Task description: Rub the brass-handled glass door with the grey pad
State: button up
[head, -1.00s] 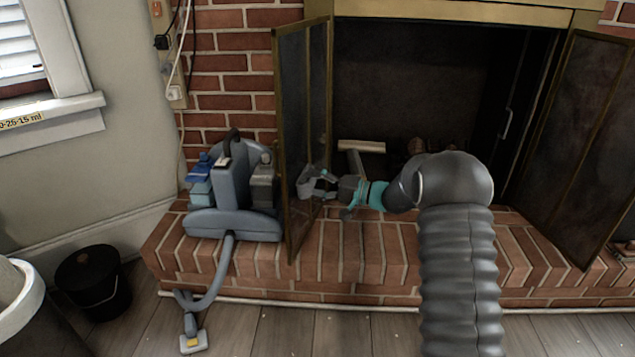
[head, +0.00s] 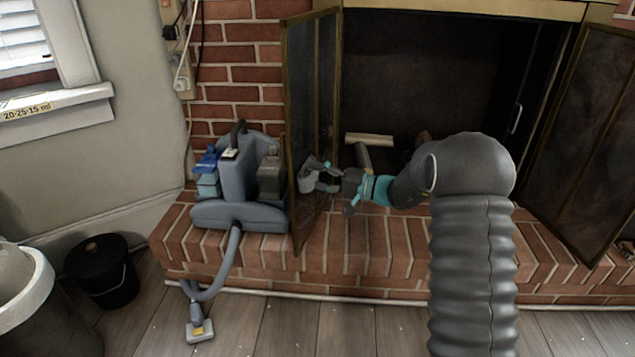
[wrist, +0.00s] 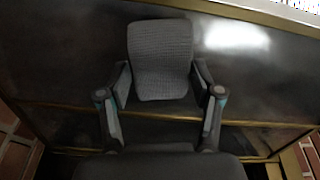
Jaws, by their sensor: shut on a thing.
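The grey pad (wrist: 160,58) is ribbed and held between the fingers of my gripper (wrist: 161,84). In the head view the pad (head: 306,178) is at the inner face of the left glass door, with my gripper (head: 322,178) to its right. This door (head: 303,90) has a thin brass-coloured frame and stands swung open. In the wrist view its dark glass (wrist: 75,65) fills most of the picture behind the pad, with a bright patch right of the pad. The pad looks flat to the glass, but I cannot tell if they touch. No brass handle is clearly visible on this door.
A grey-blue cleaning machine (head: 240,190) with a hose stands on the brick hearth (head: 330,255), left of the door. The open right door (head: 590,140) is beyond my arm. Logs (head: 370,139) lie in the firebox. A black bucket (head: 103,275) is on the floor at left.

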jog(key=shift+d+r, duration=0.1)
jog(key=shift+r, duration=0.45)
jog(key=shift+w, duration=0.1)
jog(key=shift+w+d+r, duration=0.35)
jog(key=shift+w+r, duration=0.2)
jog(key=shift+w, duration=0.65)
jog(key=shift+w+d+r, duration=0.3)
jog(key=shift+w+r, duration=0.2)
jog(key=shift+w, duration=0.65)
jog(key=shift+w+d+r, duration=0.35)
jog(key=shift+w+r, duration=0.2)
jog(key=shift+w, duration=0.65)
jog(key=shift+s+a, duration=0.35)
jog(key=shift+s, duration=0.85)
jog(key=shift+s+a, duration=0.4)
jog(key=shift+s, duration=0.85)
jog(key=shift+s+a, duration=0.35)
jog(key=shift+s, duration=0.85)
jog(key=v, duration=0.6)
jog(key=shift+v, duration=1.55)
